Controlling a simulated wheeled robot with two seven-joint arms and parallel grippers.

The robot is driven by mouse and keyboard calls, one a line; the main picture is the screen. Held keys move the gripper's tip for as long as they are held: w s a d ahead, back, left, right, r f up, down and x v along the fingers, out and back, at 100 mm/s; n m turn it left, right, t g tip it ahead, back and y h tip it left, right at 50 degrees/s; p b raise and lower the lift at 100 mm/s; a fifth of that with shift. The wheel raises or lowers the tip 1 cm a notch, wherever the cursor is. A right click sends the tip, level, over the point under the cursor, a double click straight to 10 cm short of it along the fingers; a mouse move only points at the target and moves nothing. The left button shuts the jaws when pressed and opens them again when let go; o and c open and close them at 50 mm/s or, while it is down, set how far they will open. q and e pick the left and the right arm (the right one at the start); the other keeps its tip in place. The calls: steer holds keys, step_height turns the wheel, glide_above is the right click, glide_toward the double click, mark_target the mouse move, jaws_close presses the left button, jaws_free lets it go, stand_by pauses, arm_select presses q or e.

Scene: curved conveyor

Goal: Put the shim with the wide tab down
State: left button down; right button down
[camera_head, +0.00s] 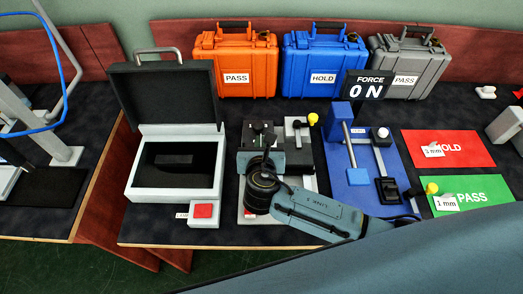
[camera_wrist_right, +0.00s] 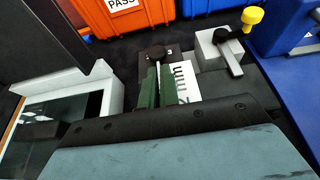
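No piece that I can tell for sure is the shim with the wide tab shows. A white piece marked 3 mm (camera_head: 433,151) lies on the red HOLD mat (camera_head: 468,147). A white piece marked 1 mm (camera_head: 445,202) lies on the green PASS mat (camera_head: 487,192). My right gripper (camera_head: 258,142) is over the grey fixture with black clamps, left of the blue one. In the wrist view its green fingers (camera_wrist_right: 159,88) are close together beside a white plate with black lettering (camera_wrist_right: 187,82). Whether something thin is between them is unclear. My left gripper is not in view.
An open grey case (camera_head: 145,190) with a red button (camera_head: 203,211) before it stands on the left. Orange (camera_head: 232,75), blue (camera_head: 300,72) and grey (camera_head: 385,75) cases line the back. A FORCE display (camera_head: 368,87) reads 0 N above the blue fixture (camera_head: 345,180).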

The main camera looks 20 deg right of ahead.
step_height(320, 180, down, 3)
steer(key=shift+f+b, duration=0.15)
steer(key=shift+b, duration=0.3)
steer(key=c, duration=1.6)
jaws_free()
steer(key=shift+c, duration=0.2)
steer(key=p+v, duration=0.2)
steer(key=v, duration=1)
